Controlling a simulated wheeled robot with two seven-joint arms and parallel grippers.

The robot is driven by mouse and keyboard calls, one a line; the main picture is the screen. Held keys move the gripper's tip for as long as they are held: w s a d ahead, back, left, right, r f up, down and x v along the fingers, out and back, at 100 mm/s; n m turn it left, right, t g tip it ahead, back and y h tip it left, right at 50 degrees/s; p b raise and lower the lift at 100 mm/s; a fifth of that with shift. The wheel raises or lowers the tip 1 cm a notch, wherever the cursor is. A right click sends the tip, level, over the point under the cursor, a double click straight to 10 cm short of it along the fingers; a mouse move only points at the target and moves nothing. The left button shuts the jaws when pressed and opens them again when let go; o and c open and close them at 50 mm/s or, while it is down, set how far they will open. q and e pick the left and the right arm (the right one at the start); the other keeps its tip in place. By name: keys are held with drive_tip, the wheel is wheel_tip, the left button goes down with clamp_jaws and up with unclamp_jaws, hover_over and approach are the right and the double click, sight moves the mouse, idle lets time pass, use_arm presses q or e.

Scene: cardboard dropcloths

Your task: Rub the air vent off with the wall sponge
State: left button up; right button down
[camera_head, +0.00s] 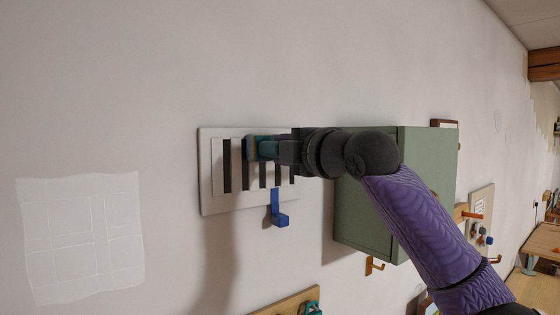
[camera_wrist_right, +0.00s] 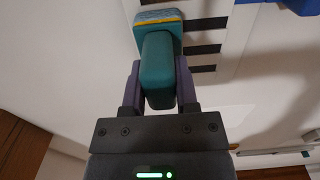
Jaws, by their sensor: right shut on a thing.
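The air vent (camera_head: 205,178) is a white plate with dark slots on the wall; part of it also shows in the right wrist view (camera_wrist_right: 222,40). The wall sponge (camera_head: 250,149) has a teal handle and a blue and yellow pad; it fills the middle of the right wrist view (camera_wrist_right: 158,70). My right gripper (camera_head: 284,151) is shut on the sponge's handle. The pad is at the vent's slotted face; I cannot tell whether it touches. My arm and gripper hide the vent's upper right part. My left gripper is not in view.
A blue hook (camera_head: 277,210) sits at the vent's lower edge. A green cabinet (camera_head: 365,205) stands out from the wall to the right, behind my arm. An orange hook (camera_head: 373,265) is below it. A pale tiled patch (camera_head: 85,240) is at lower left; the wall between is clear.

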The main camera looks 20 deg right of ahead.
drive_tip(key=shift+a+r, duration=0.1)
drive_tip(key=shift+r, duration=0.7)
drive_tip(key=d+f+b, duration=0.2)
drive_tip(key=f, duration=0.1)
drive_tip(key=w+d+f+b, duration=0.1)
drive_tip(key=f, duration=0.1)
drive_tip(key=shift+w+d, duration=0.1)
idle(0.5)
